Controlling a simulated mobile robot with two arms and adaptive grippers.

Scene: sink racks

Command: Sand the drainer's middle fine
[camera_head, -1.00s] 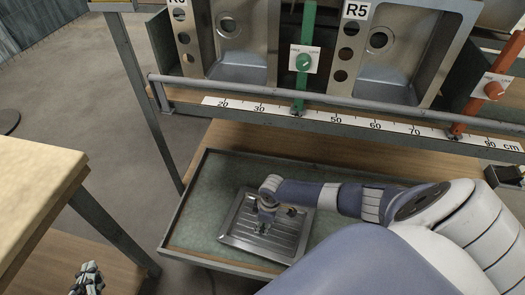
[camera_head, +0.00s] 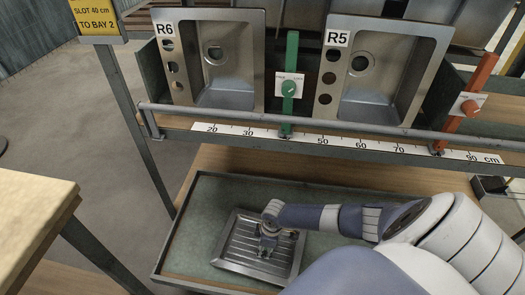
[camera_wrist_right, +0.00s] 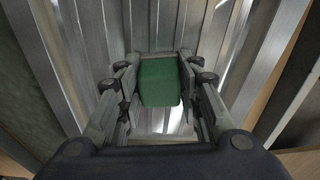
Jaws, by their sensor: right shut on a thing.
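The drainer (camera_head: 232,250) is a ribbed metal plate lying in a green-lined tray (camera_head: 203,211) on the low bench. My right gripper (camera_head: 267,250) is over the drainer's middle, pointing down. In the right wrist view my right gripper (camera_wrist_right: 160,92) is shut on a green block (camera_wrist_right: 160,80), held between its fingers just above or on the ribs (camera_wrist_right: 100,40); I cannot tell whether it touches them. The block is hidden in the head view. My left gripper is out of the head view.
Two sinks, R6 (camera_head: 228,98) and R5 (camera_head: 372,105), stand in a rack behind a rail with a centimetre scale (camera_head: 345,144). A green marker (camera_head: 291,80) and a red marker (camera_head: 470,106) stand on it. A pale tabletop (camera_head: 30,215) is at the left.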

